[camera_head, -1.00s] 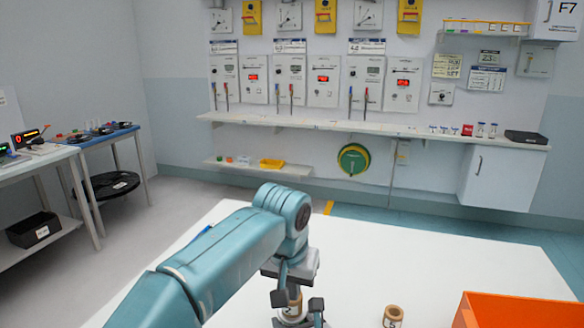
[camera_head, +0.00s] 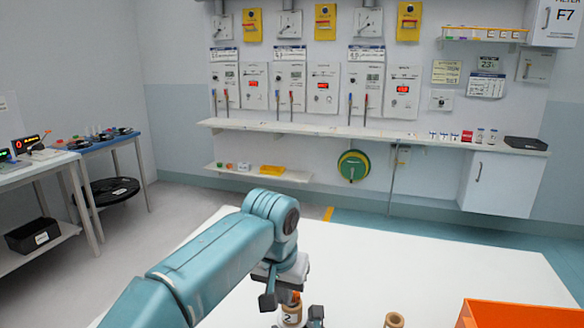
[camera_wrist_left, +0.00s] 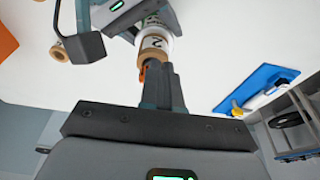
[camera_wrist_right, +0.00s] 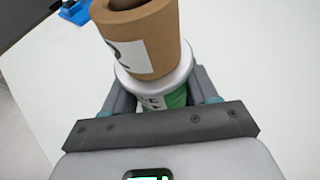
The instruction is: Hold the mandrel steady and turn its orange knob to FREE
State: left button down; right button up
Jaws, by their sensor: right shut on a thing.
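The mandrel stands in the right wrist view, with a white collar (camera_wrist_right: 168,75) and a green lower part (camera_wrist_right: 176,98). A brown core (camera_wrist_right: 140,35) labelled 2 sits on it. My right gripper (camera_wrist_right: 160,95) is shut on the green part below the collar. My left gripper (camera_head: 292,310) is open in the head view, fingers spread beside the core (camera_head: 291,313). In the left wrist view, a small orange part (camera_wrist_left: 143,71), seemingly the knob, shows at the core's end, close to one left finger. I cannot read the knob's setting.
Another brown core (camera_head: 394,320) stands on the white table (camera_head: 430,270), right of my left gripper. An orange bin (camera_head: 520,315) is at the right front. A blue tray (camera_wrist_left: 255,88) lies on the table in the left wrist view. The table's middle is clear.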

pick_arm(q)
jog(key=shift+s+a, duration=0.25)
jog(key=w+v, duration=0.1)
jog(key=v, duration=0.4)
jog(key=shift+d+r, duration=0.2)
jog(key=shift+r, duration=0.35)
jog(key=shift+s+d+f, duration=0.1)
jog(key=shift+d+f, duration=0.3)
jog(key=shift+f, duration=0.6)
jog(key=shift+s+d+f, duration=0.1)
jog(key=shift+d+f, duration=0.3)
jog(key=shift+f, duration=0.55)
jog(key=shift+s+d+f, duration=0.1)
jog(key=shift+d+f, duration=0.25)
jog(key=shift+f, duration=0.65)
jog(key=shift+w, duration=0.4)
jog(key=shift+a, duration=0.45)
